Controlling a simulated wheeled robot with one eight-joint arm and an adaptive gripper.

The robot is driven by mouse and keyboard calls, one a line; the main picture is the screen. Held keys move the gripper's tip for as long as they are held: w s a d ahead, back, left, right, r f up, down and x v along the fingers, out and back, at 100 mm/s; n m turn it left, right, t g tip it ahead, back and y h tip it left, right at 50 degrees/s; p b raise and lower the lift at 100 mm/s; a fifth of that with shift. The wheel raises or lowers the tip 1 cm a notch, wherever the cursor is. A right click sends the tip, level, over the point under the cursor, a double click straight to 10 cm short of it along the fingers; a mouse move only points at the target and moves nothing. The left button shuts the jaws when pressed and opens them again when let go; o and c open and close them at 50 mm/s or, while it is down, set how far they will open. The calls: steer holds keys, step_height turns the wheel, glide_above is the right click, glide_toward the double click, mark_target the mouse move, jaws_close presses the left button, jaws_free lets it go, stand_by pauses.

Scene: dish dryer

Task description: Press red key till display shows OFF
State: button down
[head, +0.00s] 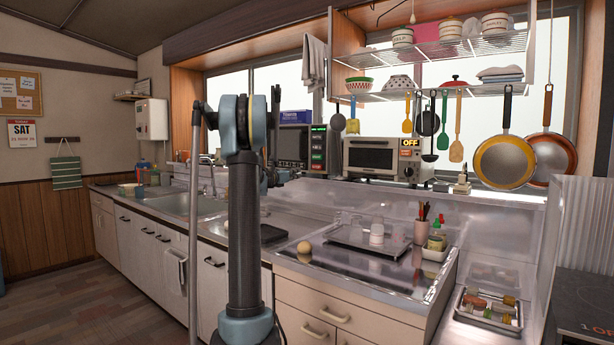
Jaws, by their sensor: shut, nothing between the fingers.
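My gripper (288,176) is small and dark in the head view, partly hidden behind my own arm. It is shut and empty, in front of the counter's back area and below the dark appliance. That dark appliance (292,147) has a tall black control panel (318,150) at its right, with a lit green display at the top and small marks below. The display's text is too small to read. A silver oven-like appliance (372,156) to the right has an orange-lit display (410,142) that reads OFF.
Pans (505,160) and utensils hang from a wire rack (450,50) at the right. The sink (190,203) is at the left.

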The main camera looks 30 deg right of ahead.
glide_toward(318, 170)
steer(key=x, duration=0.5)
steer(key=shift+s, duration=0.1)
stand_by(0.4)
steer(key=shift+x, duration=1)
steer(key=v, duration=1.4)
steer(key=shift+a, duration=0.1)
